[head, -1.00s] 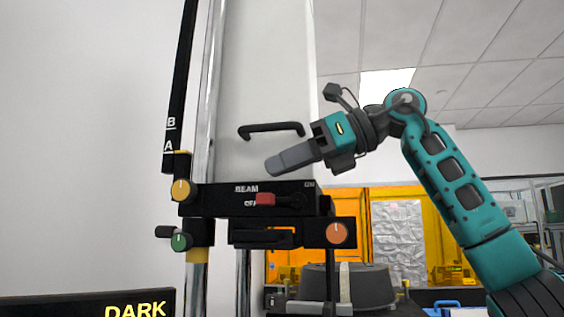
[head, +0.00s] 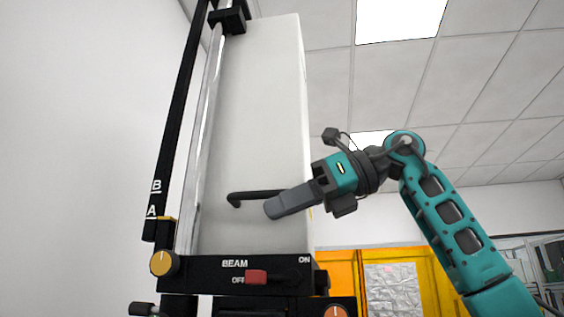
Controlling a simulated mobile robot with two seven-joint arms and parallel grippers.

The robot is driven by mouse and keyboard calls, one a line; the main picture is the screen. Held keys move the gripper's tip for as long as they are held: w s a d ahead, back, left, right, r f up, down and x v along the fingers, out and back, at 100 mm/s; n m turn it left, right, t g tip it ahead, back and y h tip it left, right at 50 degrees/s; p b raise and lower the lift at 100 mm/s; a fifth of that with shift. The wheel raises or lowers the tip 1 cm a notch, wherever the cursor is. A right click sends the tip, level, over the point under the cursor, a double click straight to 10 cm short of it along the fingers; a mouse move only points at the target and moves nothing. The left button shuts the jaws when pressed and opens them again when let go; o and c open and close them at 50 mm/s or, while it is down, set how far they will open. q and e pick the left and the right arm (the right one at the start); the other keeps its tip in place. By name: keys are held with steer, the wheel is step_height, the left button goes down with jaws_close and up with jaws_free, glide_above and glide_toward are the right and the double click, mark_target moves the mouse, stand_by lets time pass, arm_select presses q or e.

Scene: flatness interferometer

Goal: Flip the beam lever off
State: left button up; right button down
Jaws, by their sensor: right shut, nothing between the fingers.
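The beam lever (head: 256,277) has a red tip and a dark arm. It lies level on the black panel (head: 210,273), its tip pointing left beside the word OFF. The word ON is at the panel's upper right. My right gripper (head: 274,209) is shut and empty, pointing left. It hangs above the lever, apart from it, and covers the right end of the black bar handle (head: 245,197) on the white housing. My left gripper is not in view.
A tall white housing (head: 262,110) rises behind my right gripper. A chrome column (head: 205,130) and a black scale bar marked A and B (head: 172,150) stand left of it. A yellow knob (head: 164,263) is beside the panel. An orange knob (head: 336,312) is cut off below.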

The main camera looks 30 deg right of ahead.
step_height(320, 180, up, 9)
steer(key=shift+s+a+f, duration=0.15)
steer(key=shift+s, duration=0.2)
stand_by(0.7)
stand_by(0.4)
